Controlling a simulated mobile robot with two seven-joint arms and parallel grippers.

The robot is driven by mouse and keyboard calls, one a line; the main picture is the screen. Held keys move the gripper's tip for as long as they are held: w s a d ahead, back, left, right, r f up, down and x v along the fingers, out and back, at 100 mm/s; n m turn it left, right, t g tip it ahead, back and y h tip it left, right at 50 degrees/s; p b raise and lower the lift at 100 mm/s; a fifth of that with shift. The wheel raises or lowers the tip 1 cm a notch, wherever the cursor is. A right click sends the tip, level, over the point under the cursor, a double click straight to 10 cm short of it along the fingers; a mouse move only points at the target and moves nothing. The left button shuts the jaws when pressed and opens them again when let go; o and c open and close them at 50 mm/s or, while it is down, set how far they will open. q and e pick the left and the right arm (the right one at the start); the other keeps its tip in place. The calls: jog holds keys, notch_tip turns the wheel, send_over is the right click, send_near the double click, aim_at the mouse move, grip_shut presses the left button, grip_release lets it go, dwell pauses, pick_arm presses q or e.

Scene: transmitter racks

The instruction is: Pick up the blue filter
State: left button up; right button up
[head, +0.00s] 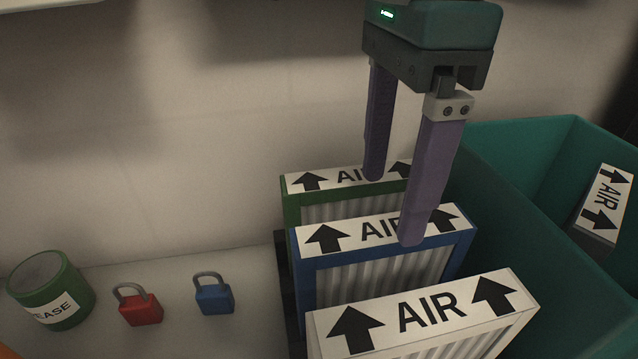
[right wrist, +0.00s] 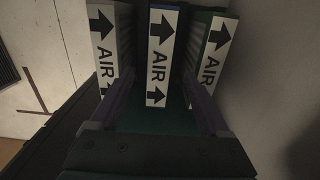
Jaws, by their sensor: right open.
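The blue filter (head: 380,262) stands upright between a green filter (head: 292,205) behind it and a white filter (head: 425,322) in front. Its white top label reads AIR with two arrows. My right gripper (head: 394,208) is open above the filters, fingers pointing down, one finger over the blue filter's label in the head view. In the right wrist view, the blue filter (right wrist: 160,55) lies between the two fingers (right wrist: 158,95), with the white filter (right wrist: 104,50) to the left and the green filter (right wrist: 212,50) to the right. I cannot tell whether the fingers touch it. My left gripper is out of view.
A teal bin (head: 530,135) stands to the right with another AIR-labelled filter (head: 605,205) inside. A green grease can (head: 50,290), a red padlock (head: 138,304) and a blue padlock (head: 213,294) stand at the left. A wall rises behind the filters.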

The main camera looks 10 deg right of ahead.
aim_at(389, 231)
jog(key=f, duration=0.3)
jog(key=shift+s+d+f, duration=0.15)
jog(key=shift+s+f, duration=0.05)
jog(key=shift+f, duration=0.2)
notch_tip(389, 231, down, 6)
jog(key=shift+w+r+p, duration=0.1)
jog(key=shift+p, duration=0.3)
jog(key=shift+c, duration=0.3)
grip_shut()
